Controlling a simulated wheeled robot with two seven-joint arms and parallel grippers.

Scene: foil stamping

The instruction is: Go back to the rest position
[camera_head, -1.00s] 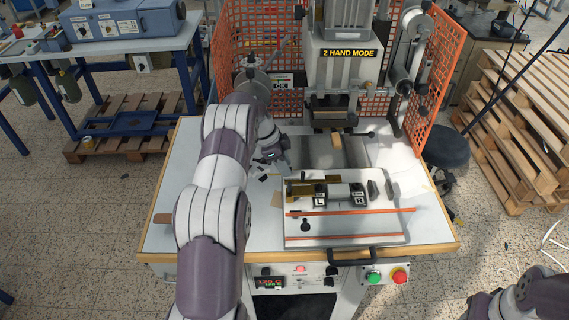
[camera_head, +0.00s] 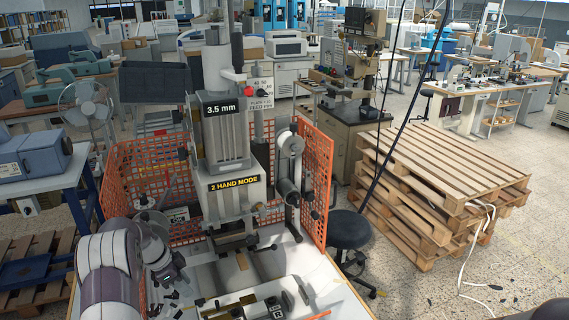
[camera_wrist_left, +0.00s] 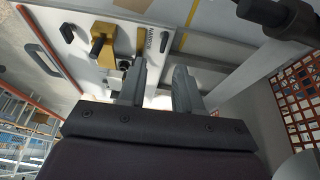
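My left gripper (camera_head: 176,282) is over the left side of the press table (camera_head: 335,290), near the stamping press (camera_head: 224,140). In the left wrist view its two grey fingers (camera_wrist_left: 160,85) stand apart with nothing between them. The fixture plate (camera_wrist_left: 95,75) with a brass block (camera_wrist_left: 103,40) and a black handle (camera_wrist_left: 42,60) shows beyond the fingers. In the head view the fixture's L and R blocks (camera_head: 272,306) show at the bottom edge, and the rest is cut off. My right gripper is not in view; only a dark part of my right arm shows at the lower right corner.
An orange mesh guard (camera_head: 316,175) surrounds the press at the back and sides. A black stool (camera_head: 350,230) stands right of the table, with stacked wooden pallets (camera_head: 440,185) beyond. A blue bench (camera_head: 75,175) is at the left.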

